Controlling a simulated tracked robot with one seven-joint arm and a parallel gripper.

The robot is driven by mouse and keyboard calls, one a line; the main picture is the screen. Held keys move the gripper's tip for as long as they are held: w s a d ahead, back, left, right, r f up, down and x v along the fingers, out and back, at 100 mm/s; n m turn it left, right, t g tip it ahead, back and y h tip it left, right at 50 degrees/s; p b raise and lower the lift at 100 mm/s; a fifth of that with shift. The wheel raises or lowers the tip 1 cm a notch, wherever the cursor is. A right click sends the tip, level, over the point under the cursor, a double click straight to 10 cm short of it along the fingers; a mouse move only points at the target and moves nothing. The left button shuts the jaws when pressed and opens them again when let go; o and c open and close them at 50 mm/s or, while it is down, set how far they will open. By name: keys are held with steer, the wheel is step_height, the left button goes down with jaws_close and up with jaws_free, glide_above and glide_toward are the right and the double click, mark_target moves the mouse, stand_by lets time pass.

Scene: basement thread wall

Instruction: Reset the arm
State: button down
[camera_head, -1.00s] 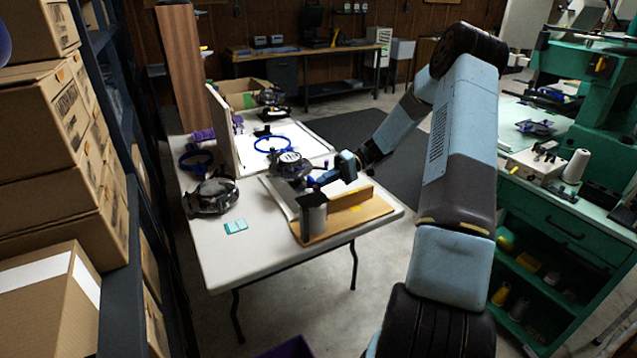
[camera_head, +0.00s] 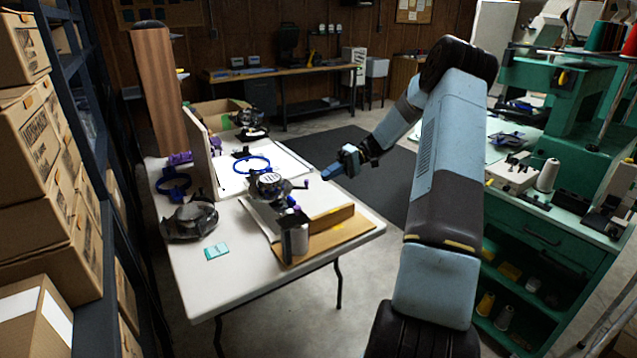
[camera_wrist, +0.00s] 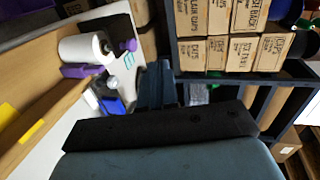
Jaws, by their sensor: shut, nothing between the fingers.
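My arm reaches out over the right side of the white folding table (camera_head: 190,290) in the head view. My gripper (camera_head: 326,174) is at the end of it, shut and empty, pointing left above the table's right part. It is apart from the clamp-like device (camera_head: 270,184) on the table. In the wrist view my gripper (camera_wrist: 155,85) shows its dark fingers together, with nothing between them.
The table holds a wooden tray (camera_head: 325,238), a grey cylinder (camera_head: 295,240), blue hoops (camera_head: 173,181), a dark round device (camera_head: 190,220) and a teal card (camera_head: 216,251). Shelves of cardboard boxes (camera_head: 45,140) stand left. A green machine bench (camera_head: 550,235) stands right.

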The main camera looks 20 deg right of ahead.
steer(key=s+a+r+h, duration=1)
steer(key=s+a+r, duration=0.2)
steer(key=s+r, duration=0.25)
steer(key=s+a+r+m+t+h, duration=0.1)
steer(key=s+r+t+h, duration=0.1)
steer(key=s, duration=0.8)
steer(key=s+a+r+m+t+h, duration=0.1)
steer(key=s+r+t, duration=0.4)
steer(key=s, duration=0.6)
steer(key=shift+t+h, duration=0.7)
steer(key=shift+h, duration=0.2)
